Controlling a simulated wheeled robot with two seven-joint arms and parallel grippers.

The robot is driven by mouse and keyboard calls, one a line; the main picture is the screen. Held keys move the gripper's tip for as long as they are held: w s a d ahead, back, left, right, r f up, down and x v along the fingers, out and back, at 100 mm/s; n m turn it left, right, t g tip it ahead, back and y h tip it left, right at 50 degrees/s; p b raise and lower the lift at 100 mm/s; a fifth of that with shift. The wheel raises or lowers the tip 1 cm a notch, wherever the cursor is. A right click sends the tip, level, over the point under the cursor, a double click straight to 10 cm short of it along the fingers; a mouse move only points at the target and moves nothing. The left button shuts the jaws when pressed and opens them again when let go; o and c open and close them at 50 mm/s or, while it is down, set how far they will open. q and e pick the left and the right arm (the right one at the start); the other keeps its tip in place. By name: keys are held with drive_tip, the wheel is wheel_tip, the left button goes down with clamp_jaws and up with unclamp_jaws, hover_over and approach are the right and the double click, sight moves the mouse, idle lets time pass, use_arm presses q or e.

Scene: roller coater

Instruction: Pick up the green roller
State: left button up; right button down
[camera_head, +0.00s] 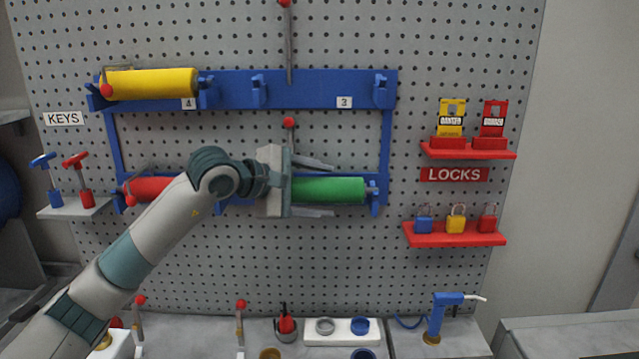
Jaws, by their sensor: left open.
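The green roller (330,190) lies level on the lower right of the blue rack (318,92) on the pegboard. Its right end rests at a blue holder; its left end is hidden behind my left gripper. My left gripper (316,189) is open, with one finger above and one below the green roller in the picture. I cannot tell whether the fingers touch it. My right gripper is not in view.
A yellow roller (152,83) sits on the upper left of the rack. A red roller (150,187) is at lower left, partly behind my left arm. Red shelves with locks (455,228) stand at right. A bench with several small items lies below.

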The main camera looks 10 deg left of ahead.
use_arm(q)
drive_tip(key=shift+w, duration=0.1)
drive_tip(key=shift+c, duration=0.4)
drive_tip(key=c, duration=1)
drive_tip(key=shift+o, duration=0.2)
drive_tip(key=shift+r, duration=0.2)
